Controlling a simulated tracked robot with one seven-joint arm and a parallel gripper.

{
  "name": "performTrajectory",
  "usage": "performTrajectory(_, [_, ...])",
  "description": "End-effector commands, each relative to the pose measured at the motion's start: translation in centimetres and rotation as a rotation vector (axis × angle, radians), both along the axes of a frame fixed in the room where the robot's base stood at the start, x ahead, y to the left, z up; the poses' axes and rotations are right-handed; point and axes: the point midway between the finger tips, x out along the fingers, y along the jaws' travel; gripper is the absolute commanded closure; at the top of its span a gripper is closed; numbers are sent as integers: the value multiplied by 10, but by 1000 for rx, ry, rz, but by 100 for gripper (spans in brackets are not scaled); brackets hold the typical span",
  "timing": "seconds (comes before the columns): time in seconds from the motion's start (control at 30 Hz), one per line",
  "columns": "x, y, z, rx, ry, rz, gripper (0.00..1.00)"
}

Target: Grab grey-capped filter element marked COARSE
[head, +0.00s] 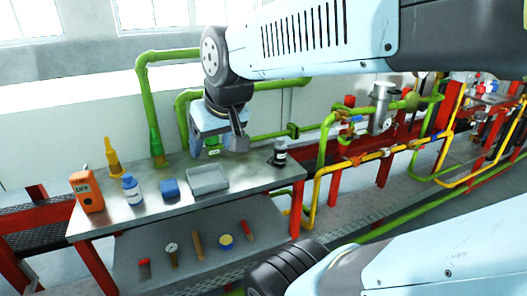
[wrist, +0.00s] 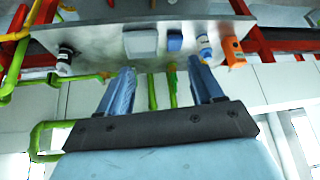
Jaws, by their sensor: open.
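The filter element (head: 279,153) appears to be the small dark cylinder with a pale band standing upright at the right end of the grey bench top. It also shows at the left of the wrist view (wrist: 65,60). Its marking is too small to read, and the cap's grey is hard to tell. My gripper (head: 225,148) hangs above the rear of the bench, left of the cylinder and apart from it. In the wrist view its two fingers (wrist: 163,72) are spread with nothing held between them.
On the bench stand a grey tray (head: 208,180), a blue block (head: 170,188), a white-blue bottle (head: 132,191), a yellow cone-shaped item (head: 113,158) and an orange meter (head: 87,190). Green pipes (head: 155,130) rise behind. A lower shelf (head: 205,266) holds several tools.

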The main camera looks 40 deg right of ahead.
Motion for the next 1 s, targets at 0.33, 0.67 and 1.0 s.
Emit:
performTrajectory(0.33, [113, -34, -34, 99, -192, -177, 34])
performTrajectory(0.67, [187, -118, -82, 65, -385, -453, 34])
performTrajectory(1.0, [198, -232, -142, -140, -527, -768, 34])
